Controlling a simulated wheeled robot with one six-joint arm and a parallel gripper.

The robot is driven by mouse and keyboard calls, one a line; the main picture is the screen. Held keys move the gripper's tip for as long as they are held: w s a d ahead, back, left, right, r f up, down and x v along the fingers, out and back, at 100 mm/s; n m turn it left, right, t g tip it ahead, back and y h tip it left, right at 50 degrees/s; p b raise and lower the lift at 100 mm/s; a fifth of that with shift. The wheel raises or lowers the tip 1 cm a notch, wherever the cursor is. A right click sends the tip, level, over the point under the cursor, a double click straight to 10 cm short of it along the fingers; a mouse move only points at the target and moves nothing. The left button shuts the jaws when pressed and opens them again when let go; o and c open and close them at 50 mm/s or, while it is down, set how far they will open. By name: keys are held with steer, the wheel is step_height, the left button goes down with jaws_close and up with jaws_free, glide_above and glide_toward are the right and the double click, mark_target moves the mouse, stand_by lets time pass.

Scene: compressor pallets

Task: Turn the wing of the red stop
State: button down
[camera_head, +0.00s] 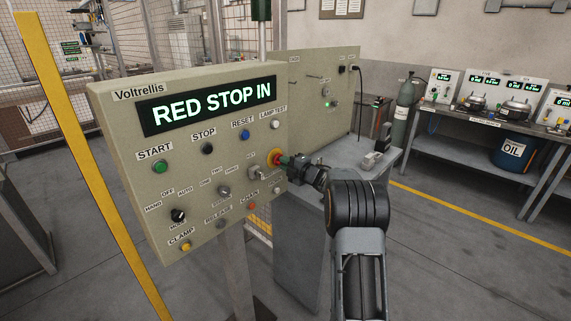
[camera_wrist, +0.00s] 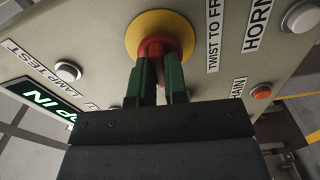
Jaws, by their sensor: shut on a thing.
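The red stop (camera_head: 275,158) is a red knob on a yellow round collar, on the right part of the beige control panel (camera_head: 130,130). In the wrist view the red stop (camera_wrist: 158,50) sits at the top middle, on its yellow collar (camera_wrist: 160,22). My gripper (camera_head: 284,160) reaches it from the right. In the wrist view the green fingers of my gripper (camera_wrist: 160,75) are shut on the red stop, one on each side. They hide part of the knob, and its wing cannot be made out clearly. The panel display (camera_head: 210,105) reads "RED STOP IN".
Around the stop are a lamp test button (camera_head: 275,124), a blue reset button (camera_head: 245,134), a key switch (camera_head: 254,170) and an orange button (camera_head: 252,205). A grey bench (camera_head: 350,170) stands behind my arm. Open floor (camera_head: 450,260) lies to the right.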

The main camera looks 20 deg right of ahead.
steer(key=m+p, duration=0.1)
steer(key=m, duration=0.4)
steer(key=shift+m+p, duration=0.3)
steer(key=shift+m, duration=0.1)
stand_by(0.4)
